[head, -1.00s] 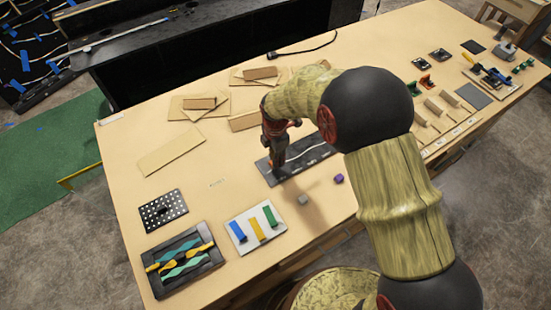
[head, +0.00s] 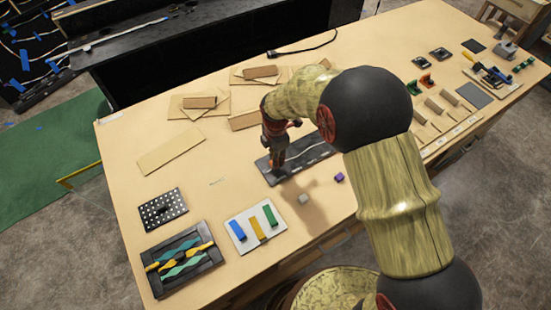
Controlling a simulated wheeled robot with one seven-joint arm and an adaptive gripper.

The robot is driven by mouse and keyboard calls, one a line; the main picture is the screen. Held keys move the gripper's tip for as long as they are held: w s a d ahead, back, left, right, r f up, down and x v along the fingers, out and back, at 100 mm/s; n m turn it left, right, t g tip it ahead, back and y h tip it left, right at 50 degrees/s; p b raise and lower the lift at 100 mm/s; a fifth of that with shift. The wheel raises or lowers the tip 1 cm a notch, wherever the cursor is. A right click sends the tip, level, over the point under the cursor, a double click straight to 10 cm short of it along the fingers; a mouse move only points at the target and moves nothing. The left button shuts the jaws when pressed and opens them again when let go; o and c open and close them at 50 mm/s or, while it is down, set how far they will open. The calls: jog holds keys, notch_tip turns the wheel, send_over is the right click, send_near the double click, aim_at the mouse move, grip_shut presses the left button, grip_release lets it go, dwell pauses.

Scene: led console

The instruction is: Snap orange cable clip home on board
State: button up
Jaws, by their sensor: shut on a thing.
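A dark board (head: 309,153) with a pale wavy cable on it lies near the middle of the table. My gripper (head: 275,163) points down over the left end of this board. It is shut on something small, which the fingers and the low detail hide. I take this to be the orange cable clip, but its shape and colour cannot be made out. I cannot tell whether it touches the board. An orange-red piece (head: 427,80) stands at the right back of the table, beside a green one (head: 413,88).
A grey cube (head: 303,199) and a purple cube (head: 339,177) lie in front of the board. A white tray (head: 243,241) with coloured blocks, a black tray (head: 158,287) and a perforated plate (head: 153,221) stand at the left. Flat brown panels (head: 170,151) lie behind.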

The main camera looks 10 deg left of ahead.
jog(key=shift+f+b, duration=0.45)
jog(key=shift+f, duration=0.35)
dwell(0.7)
dwell(0.3)
jog(key=o, duration=0.7)
jog(key=shift+o, duration=0.7)
jog(key=shift+r, duration=0.1)
notch_tip(320, 180, up, 12)
